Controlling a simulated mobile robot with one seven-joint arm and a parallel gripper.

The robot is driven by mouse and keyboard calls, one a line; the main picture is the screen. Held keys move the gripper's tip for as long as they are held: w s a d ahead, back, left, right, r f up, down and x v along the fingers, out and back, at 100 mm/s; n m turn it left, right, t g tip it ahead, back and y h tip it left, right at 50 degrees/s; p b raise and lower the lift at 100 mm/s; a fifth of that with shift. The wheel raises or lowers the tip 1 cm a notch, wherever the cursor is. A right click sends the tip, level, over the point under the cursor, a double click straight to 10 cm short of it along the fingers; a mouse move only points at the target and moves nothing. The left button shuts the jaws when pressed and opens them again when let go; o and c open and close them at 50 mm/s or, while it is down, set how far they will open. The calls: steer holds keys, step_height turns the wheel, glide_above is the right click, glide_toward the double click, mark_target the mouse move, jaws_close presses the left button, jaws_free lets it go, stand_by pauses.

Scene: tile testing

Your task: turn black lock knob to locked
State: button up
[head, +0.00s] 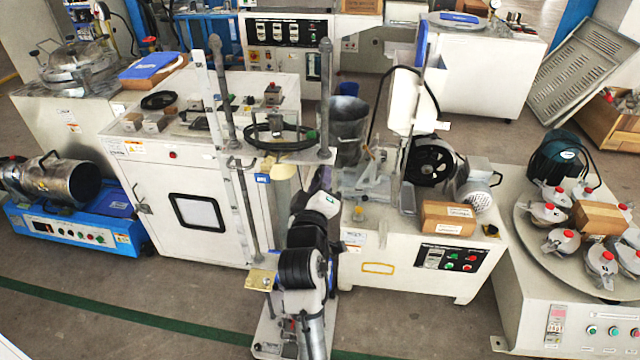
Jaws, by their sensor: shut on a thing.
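My arm reaches up from the bottom middle of the head view. My gripper (323,180) is at its far end, close against the white machine frontage between the cabinet and the motor bench. It is shut on a small dark part, taken as the black lock knob. The knob itself is hidden behind my gripper and wrist, so its angle cannot be told. The fingertips are too small and covered to make out clearly.
A white cabinet (165,225) with a dark window stands left of my arm. A bench (400,270) with a flywheel motor and cardboard box (447,217) stands right. Upright metal posts (326,95) rise close by. The floor in front is clear.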

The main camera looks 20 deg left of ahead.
steer(key=shift+m, duration=1)
steer(key=o, duration=1)
steer(key=shift+s, duration=0.1)
